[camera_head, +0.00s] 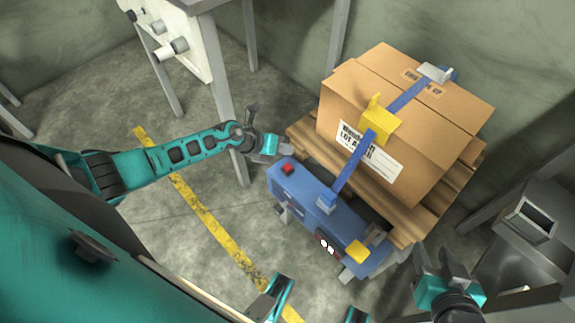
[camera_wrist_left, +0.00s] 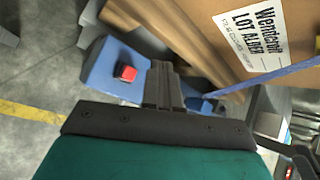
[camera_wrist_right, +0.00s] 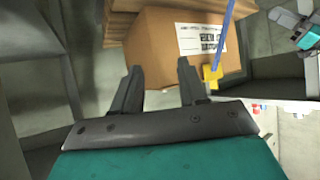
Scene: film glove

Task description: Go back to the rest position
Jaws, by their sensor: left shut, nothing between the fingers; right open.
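My left gripper (camera_head: 284,148) is at the end of the teal arm that reaches in from the left. It is above the end of the blue machine (camera_head: 310,200) with the red button (camera_head: 288,169). In the left wrist view its fingers (camera_wrist_left: 164,84) are shut together and empty, just right of the red button in the picture. My right gripper (camera_head: 440,264) is at the lower right in the head view. In the right wrist view its fingers (camera_wrist_right: 160,78) are apart and empty, in front of the cardboard box (camera_wrist_right: 160,50). Its distance from the box is unclear.
The strapped box (camera_head: 450,110) sits on a wooden pallet (camera_head: 310,138), with a blue strap (camera_head: 352,165) and yellow corner piece (camera_head: 379,122). A metal stand (camera_head: 222,90) rises behind my left arm. A grey metal structure (camera_head: 530,225) is at right. Floor near the yellow line (camera_head: 205,215) is clear.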

